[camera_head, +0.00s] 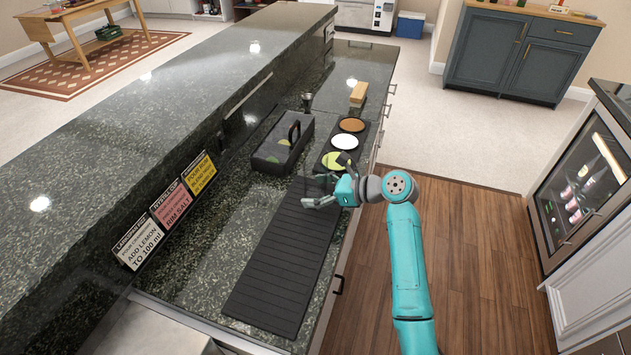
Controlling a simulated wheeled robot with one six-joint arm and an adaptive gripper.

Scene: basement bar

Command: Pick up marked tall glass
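My gripper (318,190) is over the far part of the black ribbed bar mat (277,268), on the lower counter. Its fingers look spread apart. A faint, see-through shape shows at the fingers; it may be a clear glass, but I cannot tell whether it is touched. No marking on a glass can be made out. My arm comes in from the right and hides a little of the counter edge.
A black caddy with a handle (270,158) stands left of a black tray with three round dishes (327,171). A jigger (307,102) and a wooden block (358,94) are farther back. Recipe cards (172,207) lean at the raised bar ledge. The near mat is clear.

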